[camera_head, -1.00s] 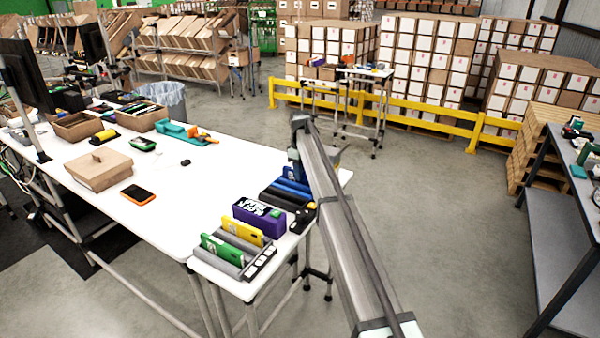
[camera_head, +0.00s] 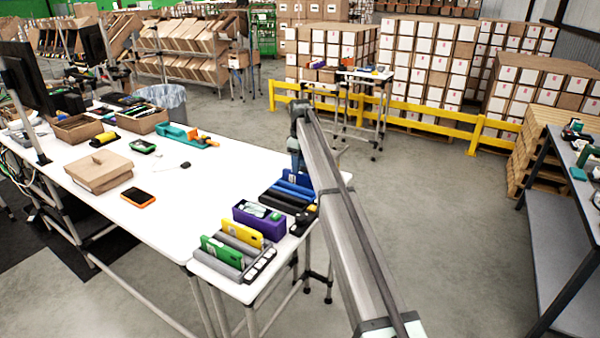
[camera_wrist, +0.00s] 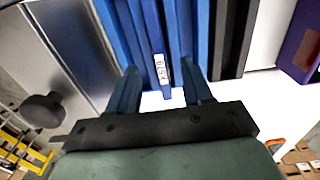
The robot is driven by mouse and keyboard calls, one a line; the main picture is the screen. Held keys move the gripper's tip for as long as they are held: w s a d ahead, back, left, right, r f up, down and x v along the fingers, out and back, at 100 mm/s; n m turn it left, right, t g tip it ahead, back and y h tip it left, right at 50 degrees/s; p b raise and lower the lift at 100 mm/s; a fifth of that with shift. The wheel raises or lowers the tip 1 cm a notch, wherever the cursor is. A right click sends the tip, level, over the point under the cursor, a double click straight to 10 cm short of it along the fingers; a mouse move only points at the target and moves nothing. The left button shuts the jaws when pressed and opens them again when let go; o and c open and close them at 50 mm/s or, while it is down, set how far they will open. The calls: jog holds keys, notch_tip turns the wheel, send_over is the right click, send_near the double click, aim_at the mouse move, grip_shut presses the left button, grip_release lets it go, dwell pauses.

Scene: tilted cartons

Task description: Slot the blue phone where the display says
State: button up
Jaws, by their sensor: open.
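A blue slab with a white label, likely the blue phone (camera_wrist: 158,40), stands in a blue rack (camera_wrist: 200,25) in the wrist view. My gripper (camera_wrist: 161,84) is open, with one finger on each side of the slab's near end; I cannot tell whether they touch it. In the head view the blue and black rack (camera_head: 290,193) sits at the table's right edge, partly behind my arm. A purple box with a display (camera_head: 258,217) stands in front of it; its writing is too small to read. A grey rack (camera_head: 245,246) holds a green phone (camera_head: 222,251) and a yellow phone (camera_head: 242,232).
The white table (camera_head: 180,215) has clear room in the middle. An orange-edged phone (camera_head: 138,197), a cardboard box (camera_head: 99,172) and a teal holder (camera_head: 188,137) lie farther left and back. A yellow barrier (camera_head: 420,119) stands beyond the table.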

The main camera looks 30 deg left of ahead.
notch_tip(320, 180, up, 9)
dwell(0.3)
jog(key=shift+r, duration=0.1)
notch_tip(320, 180, up, 7)
dwell(0.9)
dwell(0.4)
